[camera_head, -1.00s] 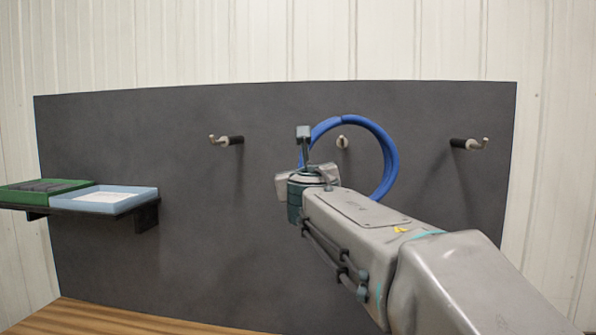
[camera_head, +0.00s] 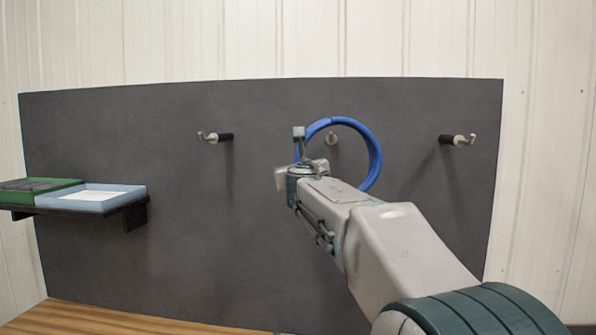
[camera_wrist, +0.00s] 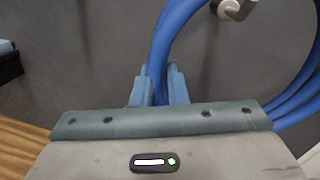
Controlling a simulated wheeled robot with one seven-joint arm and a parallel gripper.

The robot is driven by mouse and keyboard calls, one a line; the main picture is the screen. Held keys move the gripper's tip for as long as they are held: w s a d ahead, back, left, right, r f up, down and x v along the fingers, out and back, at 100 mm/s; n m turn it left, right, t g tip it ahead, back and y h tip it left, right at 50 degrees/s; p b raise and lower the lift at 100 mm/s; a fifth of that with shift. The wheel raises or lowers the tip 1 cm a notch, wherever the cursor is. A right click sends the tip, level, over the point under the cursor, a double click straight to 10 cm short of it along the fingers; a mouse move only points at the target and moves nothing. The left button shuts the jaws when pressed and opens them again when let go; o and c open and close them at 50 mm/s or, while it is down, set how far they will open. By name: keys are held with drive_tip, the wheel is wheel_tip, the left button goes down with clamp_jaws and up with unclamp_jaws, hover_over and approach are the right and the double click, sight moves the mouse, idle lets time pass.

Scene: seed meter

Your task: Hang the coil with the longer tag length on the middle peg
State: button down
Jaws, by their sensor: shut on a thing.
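A blue coil (camera_head: 375,155) is held up in front of the dark board, and my gripper is shut on its left side. In the wrist view the two light-blue fingers of my gripper (camera_wrist: 158,88) close around the blue coil (camera_wrist: 166,40). The middle peg (camera_head: 332,139) shows through the coil's opening in the head view. In the wrist view the peg's pale tip (camera_wrist: 233,8) also shows inside the ring at the top. I cannot tell how far the coil is from the peg's tip. In the head view my arm hides the fingers and the coil's lower left.
A left peg (camera_head: 215,137) and a right peg (camera_head: 458,140) stick out of the dark board (camera_head: 100,130), both empty. A shelf at the left bears a green tray (camera_head: 62,184) and a light-blue tray (camera_head: 95,208) with a white paper in it.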

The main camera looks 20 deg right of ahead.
drive_tip(key=w+d+f+b, duration=0.1)
drive_tip(key=w+d+f, duration=0.1)
drive_tip(key=w, duration=0.4)
drive_tip(key=shift+w+d+f, duration=0.15)
drive_tip(key=shift+d+f, duration=0.15)
drive_tip(key=shift+f, duration=0.05)
idle(0.6)
drive_tip(key=c, duration=1.4)
unclamp_jaws()
drive_tip(key=shift+o, duration=0.2)
drive_tip(key=shift+f, duration=0.1)
drive_tip(key=s+a+b, duration=0.2)
drive_tip(key=s+a, duration=0.2)
drive_tip(key=s, duration=0.5)
drive_tip(key=shift+s, duration=0.15)
